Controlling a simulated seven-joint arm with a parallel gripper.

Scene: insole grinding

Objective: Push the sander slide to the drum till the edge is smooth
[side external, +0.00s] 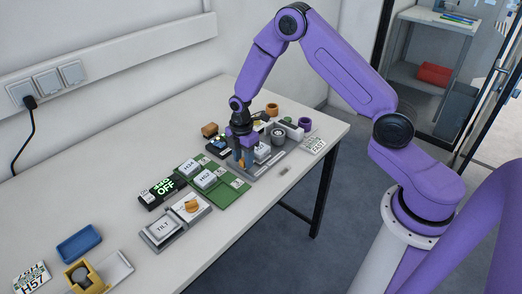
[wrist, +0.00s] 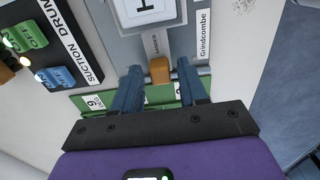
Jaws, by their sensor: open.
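My gripper (wrist: 158,68) is open, its two blue fingers pointing down at the sander. In the wrist view, a small tan block (wrist: 160,72), apparently the slide's handle, sits between the fingertips with gaps on both sides. In the side view, my gripper (side external: 243,160) is low over the near end of the sander's grey base (side external: 270,167). A grey round part (side external: 278,134), possibly the drum, stands farther along. The insole edge cannot be made out.
A dark panel labelled SUCTION DRUM (wrist: 85,45) with green and blue switches lies left of the fingers. A purple ring (side external: 305,124) stands past the sander, near the table edge.

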